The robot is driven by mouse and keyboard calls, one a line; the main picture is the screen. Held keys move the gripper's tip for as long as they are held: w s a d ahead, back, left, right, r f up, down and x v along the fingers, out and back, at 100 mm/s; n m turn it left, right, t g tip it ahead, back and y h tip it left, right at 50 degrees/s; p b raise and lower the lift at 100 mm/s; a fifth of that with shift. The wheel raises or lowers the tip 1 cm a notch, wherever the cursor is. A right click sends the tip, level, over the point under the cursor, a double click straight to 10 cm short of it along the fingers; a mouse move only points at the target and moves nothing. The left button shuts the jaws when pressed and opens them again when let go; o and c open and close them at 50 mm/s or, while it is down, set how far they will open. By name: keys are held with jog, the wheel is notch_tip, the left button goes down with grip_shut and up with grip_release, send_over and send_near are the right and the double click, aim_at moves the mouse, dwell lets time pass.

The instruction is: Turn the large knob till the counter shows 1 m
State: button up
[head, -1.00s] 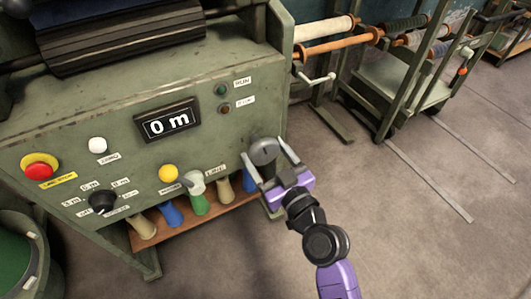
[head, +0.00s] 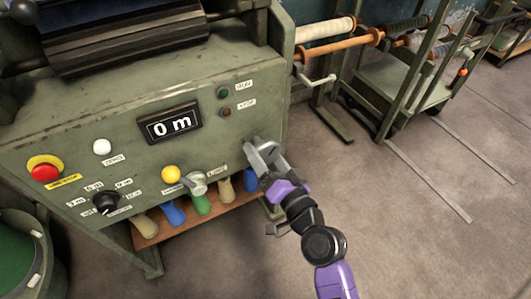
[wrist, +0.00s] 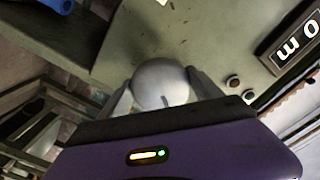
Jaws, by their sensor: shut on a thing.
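The large grey knob (head: 268,154) is on the right side of the green machine's front panel. My gripper (head: 263,155) is at it, with its fingers on either side of the knob and shut on it. In the wrist view the round pale knob (wrist: 162,84) sits between the two fingers (wrist: 162,92), and a dark mark shows on its lower face. The counter (head: 170,123) is a black display on the panel that reads 0 m. It also shows, turned over, at the right of the wrist view (wrist: 297,44).
The panel also carries a red stop button (head: 44,171), a white button (head: 102,147), a black selector (head: 105,202), a yellow button (head: 171,174) and a grey lever (head: 196,183). A rack (head: 400,80) stands behind right; the floor at right is open.

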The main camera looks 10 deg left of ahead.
jog(key=m+p, duration=0.1)
jog(key=m, duration=0.3)
jog(key=shift+m, duration=0.4)
dwell(0.4)
jog(key=o, duration=1.4)
jog(key=shift+s, duration=0.1)
jog(key=v, duration=0.7)
jog(key=shift+s+d, duration=0.25)
jog(key=shift+s, duration=0.05)
